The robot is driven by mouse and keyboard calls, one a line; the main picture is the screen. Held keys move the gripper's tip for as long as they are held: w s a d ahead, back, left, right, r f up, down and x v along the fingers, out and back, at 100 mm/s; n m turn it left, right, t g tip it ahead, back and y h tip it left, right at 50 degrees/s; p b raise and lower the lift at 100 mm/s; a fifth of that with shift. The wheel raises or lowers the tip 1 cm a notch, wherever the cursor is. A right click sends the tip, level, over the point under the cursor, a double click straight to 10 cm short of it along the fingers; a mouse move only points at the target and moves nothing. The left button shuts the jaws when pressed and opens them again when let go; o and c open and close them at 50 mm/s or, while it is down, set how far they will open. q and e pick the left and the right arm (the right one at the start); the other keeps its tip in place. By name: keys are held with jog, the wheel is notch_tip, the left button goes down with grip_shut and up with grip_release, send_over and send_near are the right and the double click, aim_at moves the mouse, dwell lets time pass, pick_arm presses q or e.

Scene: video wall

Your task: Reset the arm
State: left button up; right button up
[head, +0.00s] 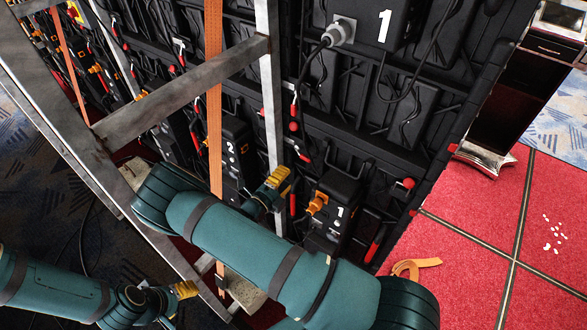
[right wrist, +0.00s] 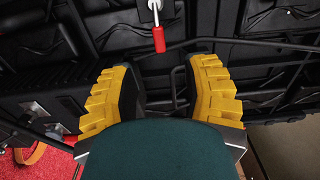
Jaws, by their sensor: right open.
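My right arm (head: 265,255) reaches across the lower middle of the head view toward the back of the video wall (head: 340,95). My right gripper (head: 279,180) is beside the metal upright and left of a black box marked 1 (head: 336,205). In the right wrist view, its yellow fingers (right wrist: 158,75) are wide apart, with a thin black handle (right wrist: 180,85) seen between them; contact cannot be told. My left gripper (head: 186,290) shows small at the lower left, with yellow finger pads. Its opening is unclear.
A metal frame (head: 180,88) and an orange strap (head: 214,110) stand left of my right gripper. Red-tipped levers (head: 403,184) and a cable with a grey plug (head: 340,33) are on the wall. Red carpet (head: 460,215) at the right is mostly clear.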

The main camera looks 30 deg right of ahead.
jog(key=shift+s+a, duration=0.3)
jog(key=shift+a, duration=0.3)
